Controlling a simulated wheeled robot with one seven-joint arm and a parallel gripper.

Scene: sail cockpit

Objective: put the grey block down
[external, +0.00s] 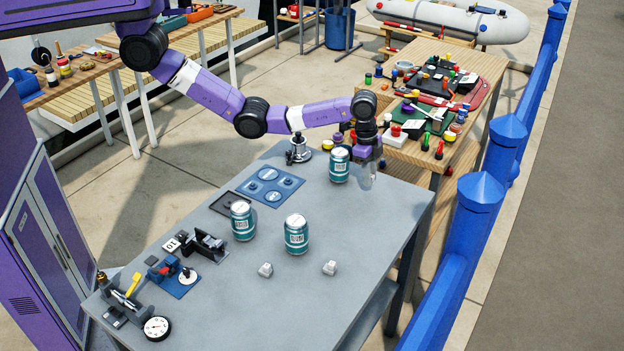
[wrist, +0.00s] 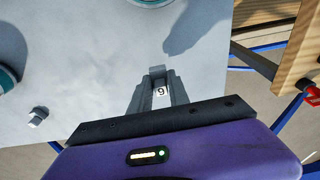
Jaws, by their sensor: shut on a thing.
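My gripper (external: 368,180) is over the far right part of the grey table (external: 345,305), beside a teal can. In the wrist view the fingers (wrist: 158,88) are shut on a small grey block (wrist: 157,71). In the external view the held block is hard to make out at the fingertips. Two similar grey blocks, a left one (external: 265,269) and a right one (external: 330,268), rest nearer the front.
Three teal cans stand on the table: one by my gripper (external: 340,165), one at left (external: 241,220), one in the middle (external: 296,233). A blue tray (external: 254,186) and small gear fill the left side. A cluttered wooden bench (external: 480,62) stands behind. The right part is clear.

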